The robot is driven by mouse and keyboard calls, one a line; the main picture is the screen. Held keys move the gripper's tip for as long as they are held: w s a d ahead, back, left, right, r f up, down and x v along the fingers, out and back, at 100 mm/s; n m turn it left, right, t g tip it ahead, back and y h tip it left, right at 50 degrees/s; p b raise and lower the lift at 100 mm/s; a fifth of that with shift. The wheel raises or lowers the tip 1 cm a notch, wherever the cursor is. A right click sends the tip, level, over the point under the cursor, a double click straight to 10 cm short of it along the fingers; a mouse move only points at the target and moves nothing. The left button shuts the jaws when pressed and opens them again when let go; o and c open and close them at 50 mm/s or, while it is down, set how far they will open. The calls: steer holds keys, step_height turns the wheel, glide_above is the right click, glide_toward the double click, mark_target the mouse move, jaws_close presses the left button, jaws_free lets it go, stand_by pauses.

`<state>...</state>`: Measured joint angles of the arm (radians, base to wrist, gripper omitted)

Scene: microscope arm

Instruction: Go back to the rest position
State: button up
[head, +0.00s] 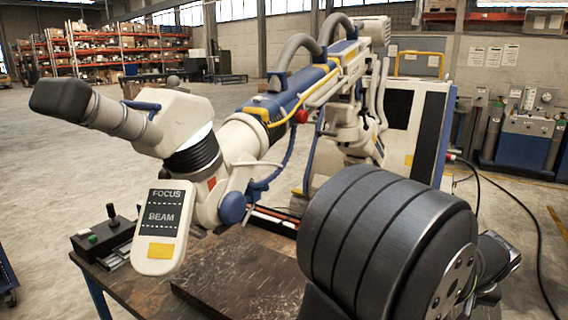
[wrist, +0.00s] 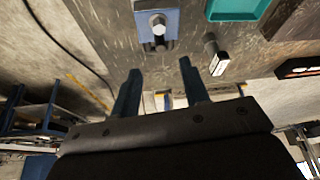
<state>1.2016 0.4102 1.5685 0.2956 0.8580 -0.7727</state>
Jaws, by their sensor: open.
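My gripper (wrist: 160,67) shows in the wrist view with its two blue fingers apart and nothing between them. The fingers point toward a worn grey-brown table top (wrist: 112,22). A blue block with a bolt-like knob (wrist: 157,24) lies beyond the fingertips, and a small dark cylinder with a white end (wrist: 217,60) lies to the right. Neither appears held. In the head view, my gripper cannot be made out.
A white and blue microscope arm (head: 290,95) with a FOCUS/BEAM panel (head: 160,225) overhangs the dark table (head: 140,290). A control box (head: 100,237) stands at its left. The wrist view shows a teal tray (wrist: 237,10) and an orange-black device (wrist: 300,67). Open floor lies left.

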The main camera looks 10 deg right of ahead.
steer(key=shift+w+d+f+m+g+h, duration=0.15)
steer(key=shift+w+f+m+h, duration=0.1)
steer(key=shift+w+m, duration=0.4)
steer(key=shift+w+d+f+m+g+h, duration=0.15)
steer(key=shift+w+m+h, duration=0.2)
steer(key=shift+m, duration=0.4)
